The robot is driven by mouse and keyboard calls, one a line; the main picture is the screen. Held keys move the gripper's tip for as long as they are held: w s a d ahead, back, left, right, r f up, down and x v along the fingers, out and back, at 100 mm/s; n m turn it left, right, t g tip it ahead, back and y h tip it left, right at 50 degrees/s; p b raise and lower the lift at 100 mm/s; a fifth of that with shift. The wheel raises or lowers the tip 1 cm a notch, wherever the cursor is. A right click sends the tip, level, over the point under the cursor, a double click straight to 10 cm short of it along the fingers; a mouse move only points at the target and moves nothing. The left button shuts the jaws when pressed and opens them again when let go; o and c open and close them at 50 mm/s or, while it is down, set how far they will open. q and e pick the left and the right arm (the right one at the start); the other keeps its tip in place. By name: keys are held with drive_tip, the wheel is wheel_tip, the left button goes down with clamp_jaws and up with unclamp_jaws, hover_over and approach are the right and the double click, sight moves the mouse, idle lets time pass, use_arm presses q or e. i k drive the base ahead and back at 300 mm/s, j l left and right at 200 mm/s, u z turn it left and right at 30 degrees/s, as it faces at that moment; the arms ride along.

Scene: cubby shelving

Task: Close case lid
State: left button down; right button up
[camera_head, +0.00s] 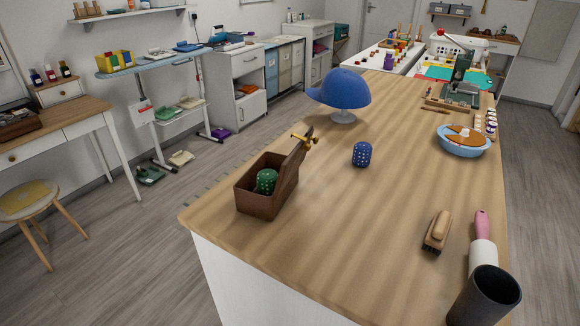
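A small brown wooden case (256,204) stands on the near left part of the wooden table. Its lid (290,172) is open and stands steeply up along the case's right side. Brass-coloured metal parts (303,140) show at the lid's upper end. A green dotted die-like object (266,181) sits inside the case. Neither of my grippers is in view.
On the table (400,190) are a blue dotted die (362,154), a blue cap (345,88) on a stand, a wooden-backed brush (437,231), a pink-handled tool (482,226), a dark open cylinder (484,296) and a light-blue round dish (464,147). The table is clear in front of the case.

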sight(291, 164)
drive_tip(key=i+j, duration=0.15)
drive_tip(key=j, duration=0.25)
drive_tip(key=i+j+z, duration=0.1)
drive_tip(key=j, duration=0.3)
drive_tip(key=i+j, duration=0.1)
drive_tip(key=j, duration=0.35)
